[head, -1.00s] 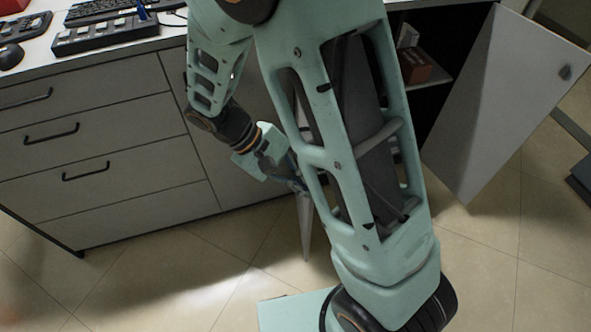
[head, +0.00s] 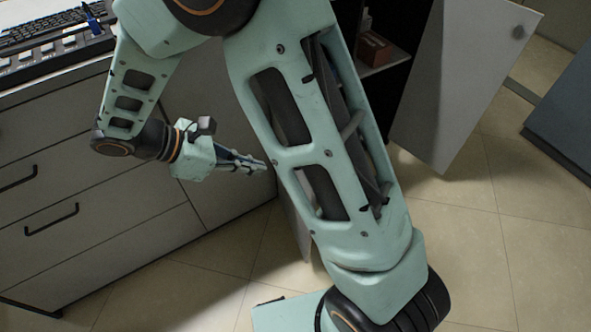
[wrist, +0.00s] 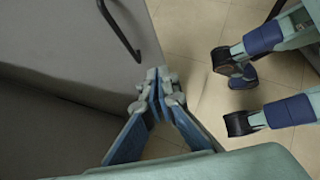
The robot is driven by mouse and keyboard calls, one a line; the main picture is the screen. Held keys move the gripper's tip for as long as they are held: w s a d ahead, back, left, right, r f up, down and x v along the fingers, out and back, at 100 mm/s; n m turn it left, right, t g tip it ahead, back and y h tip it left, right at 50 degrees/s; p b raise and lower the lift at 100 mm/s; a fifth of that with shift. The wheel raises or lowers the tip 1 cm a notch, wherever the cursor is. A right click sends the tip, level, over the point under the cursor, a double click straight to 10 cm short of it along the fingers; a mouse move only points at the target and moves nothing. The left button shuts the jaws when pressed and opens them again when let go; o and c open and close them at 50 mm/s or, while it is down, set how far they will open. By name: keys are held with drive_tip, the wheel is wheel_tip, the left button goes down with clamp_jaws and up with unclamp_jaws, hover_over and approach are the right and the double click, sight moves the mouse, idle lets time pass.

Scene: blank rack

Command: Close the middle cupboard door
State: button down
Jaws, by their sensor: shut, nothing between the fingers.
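A grey door, which I take as the middle cupboard door (head: 297,228), stands open in the head view. It shows as a narrow strip, nearly edge-on, and my arm hides most of it. In the wrist view a grey panel with a black bar handle (wrist: 120,30) stands at the upper left, its edge beside the fingertips; it appears to be the same door. My gripper (head: 266,165) is shut and empty, pointing right towards the door. In the wrist view its fingertips (wrist: 156,80) meet near the panel's edge. Whether they touch it I cannot tell.
At the right, another door (head: 465,85) with a round knob stands open from a dark cupboard holding a reddish-brown box (head: 374,48). Drawers (head: 90,225) with bar handles are at the left, below a keyboard (head: 50,35). Tiled floor (head: 470,235) is clear at the front right.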

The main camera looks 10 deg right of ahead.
drive_tip(key=d+r+b+x, duration=0.1)
drive_tip(key=d+r+x, duration=0.1)
drive_tip(key=x, duration=1.1)
drive_tip(key=shift+w, duration=0.1)
